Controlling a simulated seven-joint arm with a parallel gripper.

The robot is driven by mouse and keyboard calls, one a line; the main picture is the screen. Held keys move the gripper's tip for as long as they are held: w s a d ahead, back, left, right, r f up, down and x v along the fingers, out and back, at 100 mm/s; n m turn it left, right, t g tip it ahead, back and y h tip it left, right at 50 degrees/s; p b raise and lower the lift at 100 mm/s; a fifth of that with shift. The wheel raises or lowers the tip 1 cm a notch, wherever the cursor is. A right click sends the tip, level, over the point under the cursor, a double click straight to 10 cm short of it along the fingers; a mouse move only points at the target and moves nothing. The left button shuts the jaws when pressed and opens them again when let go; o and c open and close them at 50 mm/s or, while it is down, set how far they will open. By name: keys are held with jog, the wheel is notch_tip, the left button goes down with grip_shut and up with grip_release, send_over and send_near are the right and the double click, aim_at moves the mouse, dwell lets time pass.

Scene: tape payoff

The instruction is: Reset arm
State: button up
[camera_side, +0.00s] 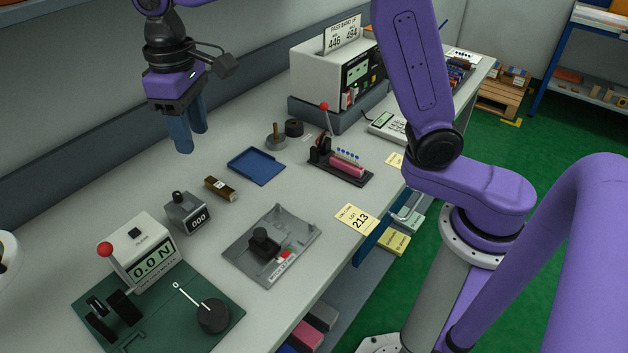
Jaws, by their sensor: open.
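My gripper (188,136) hangs at the upper left, high over the back of the workbench (212,272). Its two blue fingers point down and are apart, with nothing between them. It touches nothing on the bench. My purple arm links stand at the right of the picture, and part of the arm is cut off by the top edge.
Below and right of my gripper lie a blue tray (256,166), a small brown block (221,188) and a grey counter (187,212). A force gauge (146,256) stands front left beside a grey fixture plate (270,245). A lever device (340,160) and a large tester (332,75) stand farther back.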

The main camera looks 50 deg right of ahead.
jog(key=s+d+f+n, duration=0.3)
jog(key=s+d, duration=0.6)
jog(key=s, duration=0.5)
jog(key=s+d+f+n, duration=0.4)
jog(key=s+d, duration=0.6)
jog(key=s, duration=0.4)
jog(key=shift+d, duration=0.1)
notch_tip(320, 180, up, 5)
jog(key=m+t+h, duration=0.1)
jog(key=m+t, duration=0.3)
jog(key=m, duration=1.1)
send_over(177, 195)
jog(key=s+a, duration=0.2)
jog(key=s, duration=0.5)
jog(key=x, duration=1.7)
jog(key=shift+w+d, duration=0.2)
jog(key=shift+d, duration=0.15)
grip_shut()
